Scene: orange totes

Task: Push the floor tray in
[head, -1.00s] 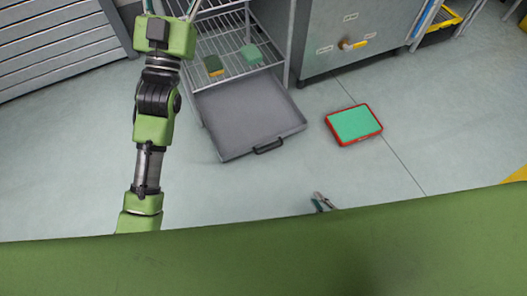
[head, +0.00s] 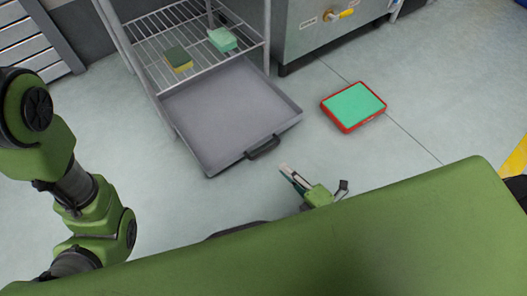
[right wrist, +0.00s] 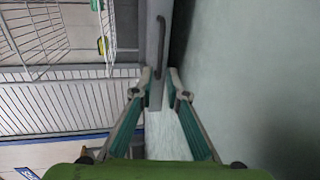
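The floor tray (head: 225,110) is a shallow grey metal tray on the floor, sticking out from under a wire rack. Its dark handle (head: 263,148) is on the front edge. My right gripper (head: 284,170) is just in front of the tray, near the handle, with nothing in its fingers. In the right wrist view its fingertips (right wrist: 160,73) stand apart, with the tray's front edge and handle (right wrist: 160,42) just ahead; whether they touch the tray is not clear. My left arm bends at the left of the head view; its gripper is out of view.
The wire rack (head: 170,40) holds a yellow-green sponge (head: 178,60) and a mint block (head: 222,39) above the tray. A red-rimmed green tray (head: 354,106) lies on the floor to the right. A grey cabinet (head: 325,28) stands behind it.

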